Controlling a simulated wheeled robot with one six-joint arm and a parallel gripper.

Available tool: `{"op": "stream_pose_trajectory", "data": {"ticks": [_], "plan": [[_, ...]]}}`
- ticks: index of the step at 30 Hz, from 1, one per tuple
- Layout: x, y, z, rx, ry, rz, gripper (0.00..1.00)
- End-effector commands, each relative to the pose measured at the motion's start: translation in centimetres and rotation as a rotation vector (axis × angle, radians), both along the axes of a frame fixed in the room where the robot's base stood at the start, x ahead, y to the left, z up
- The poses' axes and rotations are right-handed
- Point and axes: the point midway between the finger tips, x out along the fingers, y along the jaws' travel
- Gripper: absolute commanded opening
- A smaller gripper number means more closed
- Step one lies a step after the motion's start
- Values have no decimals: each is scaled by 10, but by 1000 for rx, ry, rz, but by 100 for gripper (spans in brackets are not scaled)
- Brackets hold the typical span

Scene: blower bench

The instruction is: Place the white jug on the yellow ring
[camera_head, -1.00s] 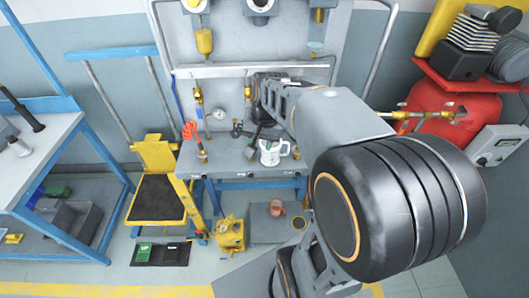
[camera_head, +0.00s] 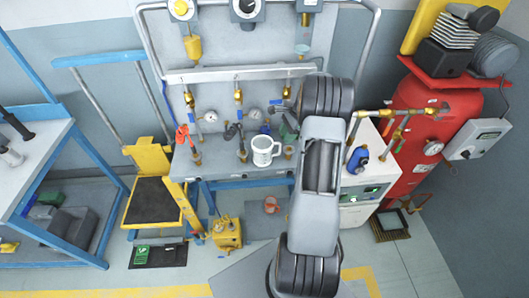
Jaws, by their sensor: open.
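The white jug (camera_head: 264,151) stands upright on the grey bench top (camera_head: 215,165), near its front edge. Its handle points to the right and dark marks show on its front. I cannot make out a yellow ring; whether one lies under or behind the jug cannot be told.
Brass valves and gauges line the panel behind the jug. A blue bottle (camera_head: 358,160) stands on a white cabinet (camera_head: 362,190) at right, near a red tank (camera_head: 420,120). Floor in front is partly clear.

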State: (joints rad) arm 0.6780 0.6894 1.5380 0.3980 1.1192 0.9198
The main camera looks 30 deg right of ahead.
Motion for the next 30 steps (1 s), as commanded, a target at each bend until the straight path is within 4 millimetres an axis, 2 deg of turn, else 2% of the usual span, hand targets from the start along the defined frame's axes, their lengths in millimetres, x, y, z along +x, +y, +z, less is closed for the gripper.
{"op": "stream_pose_trajectory", "data": {"ticks": [6, 13, 21, 30], "plan": [[2, 10, -24, 0, 1, 3, 41], [3, 15, -35, 0, 1, 3, 41], [5, 27, -68, 0, 1, 2, 41], [6, 31, -78, -3, 0, 2, 41]]}}
